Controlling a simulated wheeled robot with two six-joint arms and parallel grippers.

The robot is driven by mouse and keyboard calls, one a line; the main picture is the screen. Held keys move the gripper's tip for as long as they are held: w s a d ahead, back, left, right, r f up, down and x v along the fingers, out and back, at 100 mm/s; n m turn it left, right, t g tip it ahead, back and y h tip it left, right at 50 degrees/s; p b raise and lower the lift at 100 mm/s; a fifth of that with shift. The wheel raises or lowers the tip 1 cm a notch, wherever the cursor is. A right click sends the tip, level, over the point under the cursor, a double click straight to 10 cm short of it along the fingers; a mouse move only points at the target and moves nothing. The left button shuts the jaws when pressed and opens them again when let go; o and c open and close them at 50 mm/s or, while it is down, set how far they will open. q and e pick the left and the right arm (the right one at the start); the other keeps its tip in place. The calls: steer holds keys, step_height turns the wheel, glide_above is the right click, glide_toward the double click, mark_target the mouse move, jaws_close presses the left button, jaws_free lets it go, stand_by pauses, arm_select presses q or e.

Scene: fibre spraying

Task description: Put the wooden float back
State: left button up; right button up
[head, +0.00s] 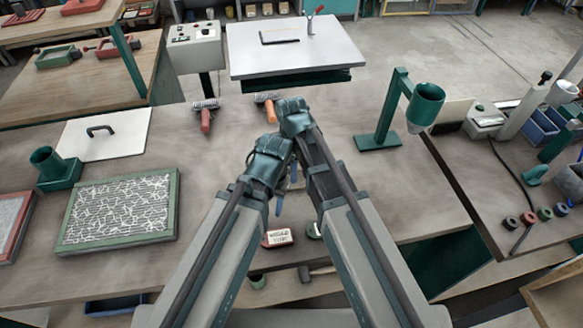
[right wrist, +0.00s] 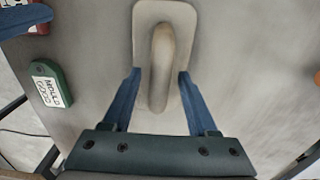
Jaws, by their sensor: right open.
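The wooden float (right wrist: 179,22), a pale flat plate with a long rounded handle on top, lies on the bench in the right wrist view. My right gripper (right wrist: 160,76) is open. Its two blue fingers stand on either side of the near part of the handle, with a gap on both sides.
A red tag block (head: 277,238) and a green tag block (head: 314,230) lie near the gripper. A green stand with a cup (head: 425,105) is at right, a framed panel (head: 120,240) at left.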

step_height(320, 180, up, 12)
steer(key=p, duration=1.1)
steer(key=shift+p, duration=0.3)
steer(key=s+d+n, duration=0.4)
steer(key=d+n, duration=0.4)
steer(key=d, duration=0.1)
steer(key=s+d+n, duration=0.3)
steer(key=d+n, duration=0.5)
steer(key=s+a+f+n+h+b, duration=0.1)
steer(key=s+a+f+n+b, duration=0.2)
steer(key=s+a+f+b, duration=0.3)
steer(key=a, duration=0.5)
steer(key=shift+f+n, duration=0.15)
steer(key=shift+n, duration=0.15)
